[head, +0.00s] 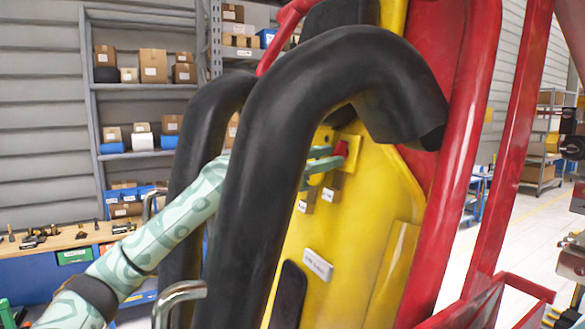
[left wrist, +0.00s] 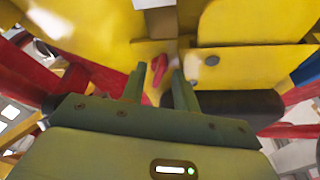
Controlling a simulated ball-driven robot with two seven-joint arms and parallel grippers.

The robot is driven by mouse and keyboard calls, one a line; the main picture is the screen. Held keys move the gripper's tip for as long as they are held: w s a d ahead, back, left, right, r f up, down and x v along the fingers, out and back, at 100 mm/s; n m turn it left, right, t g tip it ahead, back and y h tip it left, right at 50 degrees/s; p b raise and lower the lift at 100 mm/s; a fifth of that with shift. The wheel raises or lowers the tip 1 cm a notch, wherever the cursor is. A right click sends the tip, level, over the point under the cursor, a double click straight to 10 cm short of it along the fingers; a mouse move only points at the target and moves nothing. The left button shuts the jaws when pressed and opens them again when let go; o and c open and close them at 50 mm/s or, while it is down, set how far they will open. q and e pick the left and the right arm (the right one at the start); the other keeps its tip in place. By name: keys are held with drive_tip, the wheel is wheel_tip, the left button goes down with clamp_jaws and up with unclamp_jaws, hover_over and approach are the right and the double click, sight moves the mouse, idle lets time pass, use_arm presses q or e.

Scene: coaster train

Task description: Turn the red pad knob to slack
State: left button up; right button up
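The small red knob (head: 341,148) sits on a yellow plate on the yellow seat back (head: 345,220), behind the black padded bars. My left arm passes behind the front bar, and my left gripper (head: 328,160) is at the knob with its fingers apart. In the left wrist view the red knob (left wrist: 159,80) shows between the two green fingertips (left wrist: 160,82), with a gap beside it. I cannot tell whether either finger touches it. The knob's setting and the small tag lettering are not readable. My right gripper is not in view.
Thick black padded bars (head: 262,150) curve close around my left arm. Red frame posts (head: 510,140) stand to the right. A workbench (head: 60,240) with tools and shelves (head: 150,88) of boxes stand behind at left. A white label (head: 318,264) is on the lower yellow panel.

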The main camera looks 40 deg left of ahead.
use_arm(q)
drive_tip(key=b+v, duration=1.4)
drive_tip(key=v, duration=0.1)
drive_tip(key=shift+s+a, duration=0.2)
drive_tip(key=shift+f, duration=0.1)
